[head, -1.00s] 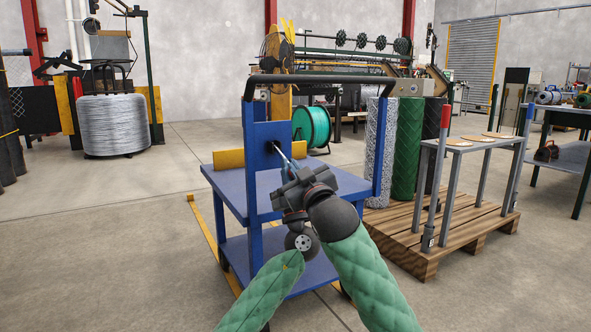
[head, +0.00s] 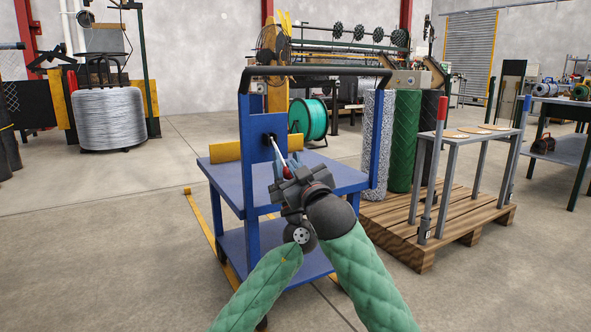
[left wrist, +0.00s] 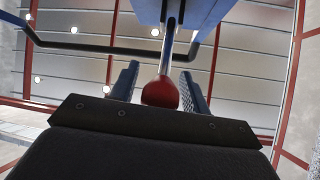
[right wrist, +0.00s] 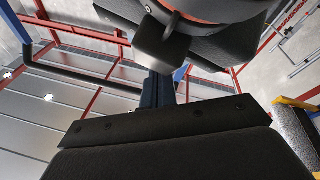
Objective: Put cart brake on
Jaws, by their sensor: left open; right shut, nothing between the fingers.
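The blue cart (head: 330,178) stands in front of me. Its brake lever (head: 281,152) is a thin metal rod slanting down from a slot in the upright blue panel, with a red knob (head: 288,172) at its end. In the left wrist view the red knob (left wrist: 160,92) sits between the two fingers of my open left gripper (left wrist: 160,74), with gaps at both sides. My right gripper (right wrist: 158,92) is shut and empty, close beside the left one, whose dark body shows above it. In the head view the two grippers overlap, so their fingers are partly hidden.
The cart's dark push handle (head: 318,76) arches above the grippers. A wooden pallet (head: 405,234) with mesh rolls (head: 404,142) and a grey stand (head: 465,147) is right of the cart. A wire coil (head: 112,122) stands back left. The floor left is clear.

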